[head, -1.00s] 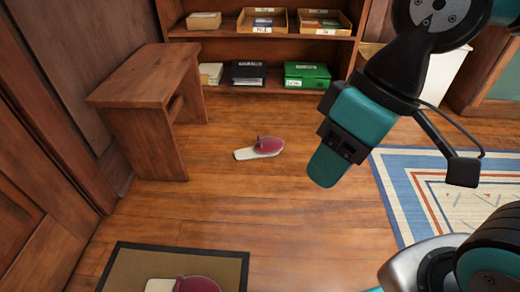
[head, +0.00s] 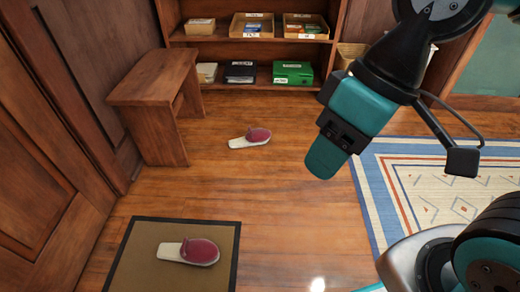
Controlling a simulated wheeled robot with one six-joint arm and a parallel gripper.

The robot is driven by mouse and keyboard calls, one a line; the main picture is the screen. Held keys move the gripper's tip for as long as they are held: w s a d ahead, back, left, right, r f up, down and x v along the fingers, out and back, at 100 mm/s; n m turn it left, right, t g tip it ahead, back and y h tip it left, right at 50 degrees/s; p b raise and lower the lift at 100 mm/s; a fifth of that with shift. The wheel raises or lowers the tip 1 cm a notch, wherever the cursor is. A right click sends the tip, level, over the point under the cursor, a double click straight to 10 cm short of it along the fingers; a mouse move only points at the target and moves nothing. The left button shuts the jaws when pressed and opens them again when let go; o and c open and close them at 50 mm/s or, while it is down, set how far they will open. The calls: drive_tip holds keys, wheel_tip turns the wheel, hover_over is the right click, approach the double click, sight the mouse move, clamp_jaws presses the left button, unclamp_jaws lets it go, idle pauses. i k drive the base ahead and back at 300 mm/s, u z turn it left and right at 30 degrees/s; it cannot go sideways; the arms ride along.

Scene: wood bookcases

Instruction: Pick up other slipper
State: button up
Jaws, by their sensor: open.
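One slipper (head: 251,138), with a dark pink upper and a pale sole, lies on the bare wood floor in front of the bookcase. A second, matching slipper (head: 190,251) lies on the brown mat (head: 151,283) at the bottom left. Both slippers have their pale ends to the left. My gripper (head: 325,160) hangs in the air at right of centre, pointing down. It is open and empty, and appears to the right of the floor slipper, apart from it.
A wooden stool (head: 152,80) stands at left by the wall. The bookcase (head: 250,48) at the back holds trays and boxes, including a green box (head: 293,73). A patterned rug (head: 440,185) lies at right. The floor between is clear.

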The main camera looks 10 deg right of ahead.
sight(258, 136)
drive_tip(key=z, duration=0.85)
drive_tip(key=i, duration=1.75)
drive_tip(key=u, duration=1.05)
drive_tip(key=i, duration=0.5)
drive_tip(key=u, duration=0.45)
